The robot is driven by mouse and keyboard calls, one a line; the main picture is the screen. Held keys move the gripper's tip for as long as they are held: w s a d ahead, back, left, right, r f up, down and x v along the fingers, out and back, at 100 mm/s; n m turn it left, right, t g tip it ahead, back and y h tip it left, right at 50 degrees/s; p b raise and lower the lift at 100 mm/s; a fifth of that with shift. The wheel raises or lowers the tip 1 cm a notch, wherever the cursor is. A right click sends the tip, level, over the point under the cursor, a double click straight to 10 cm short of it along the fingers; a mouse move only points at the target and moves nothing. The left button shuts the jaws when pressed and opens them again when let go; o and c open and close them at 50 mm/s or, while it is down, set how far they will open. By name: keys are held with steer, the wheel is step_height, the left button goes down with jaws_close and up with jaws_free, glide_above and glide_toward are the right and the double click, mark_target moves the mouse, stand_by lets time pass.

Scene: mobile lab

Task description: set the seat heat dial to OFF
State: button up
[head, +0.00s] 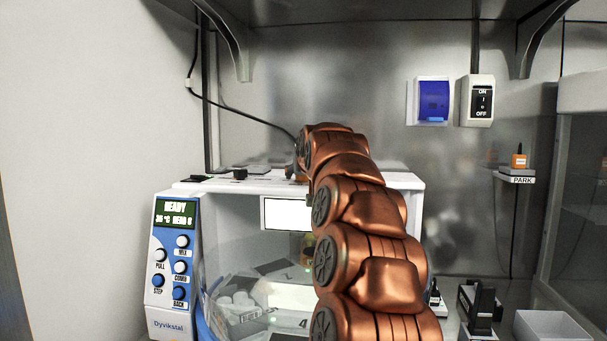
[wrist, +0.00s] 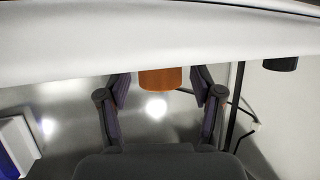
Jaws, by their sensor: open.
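In the wrist view my gripper (wrist: 160,92) is open, with a dark finger on each side of an orange cylinder-shaped piece (wrist: 157,78). There is a gap on both sides and I see no contact. The orange piece sits at the edge of a white surface. A black knob-like piece (wrist: 280,63) is to its right; what looks like the same piece (head: 240,174) stands on top of the white machine (head: 400,181) in the head view. No seat heat label or dial mark is legible, so I cannot tell which piece is the dial. My arm hides my gripper in the head view.
The machine's front panel (head: 172,270) has a lit display (head: 176,214) and several knobs. A blue-covered socket (head: 433,100) and an ON/OFF switch (head: 478,101) are on the back wall. A cable (head: 235,115) runs down behind the machine. A white tray (head: 552,328) is at lower right.

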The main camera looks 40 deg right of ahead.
steer(key=v, duration=1.2)
steer(key=shift+f, duration=0.1)
stand_by(0.4)
